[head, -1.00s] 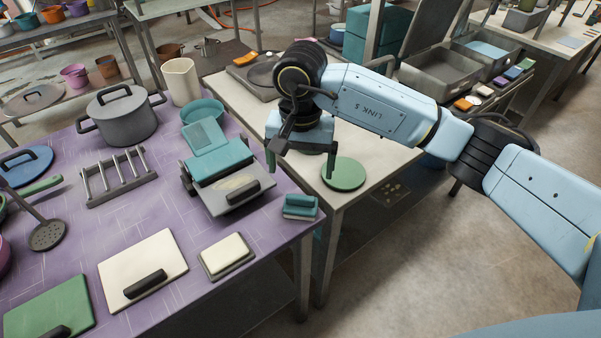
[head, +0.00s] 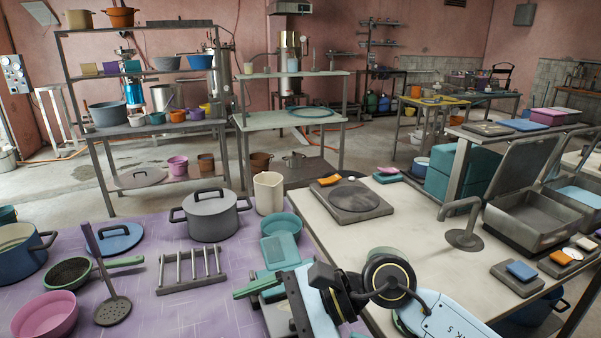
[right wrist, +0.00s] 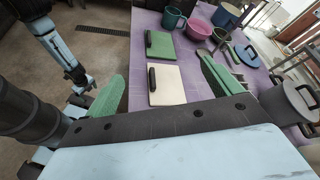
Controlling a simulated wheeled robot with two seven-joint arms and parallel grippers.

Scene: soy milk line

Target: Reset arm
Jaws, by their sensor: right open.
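My right arm (head: 430,315) reaches in at the bottom of the head view, over the gap between the purple table and the pale table. Its gripper is partly cut off there, with one green finger (head: 257,286) showing above the purple table. In the right wrist view my right gripper (right wrist: 165,88) is open, its green fingers wide apart, with nothing between them but the view of the purple table beyond. My left arm hangs at the left of that view, its gripper (right wrist: 86,82) small and partly hidden, and its jaws cannot be made out.
The purple table (head: 140,300) holds a grey pot (head: 212,218), a slotted rack (head: 190,270), a white jug (head: 268,192) and a teal bowl (head: 281,223). Shelves stand behind.

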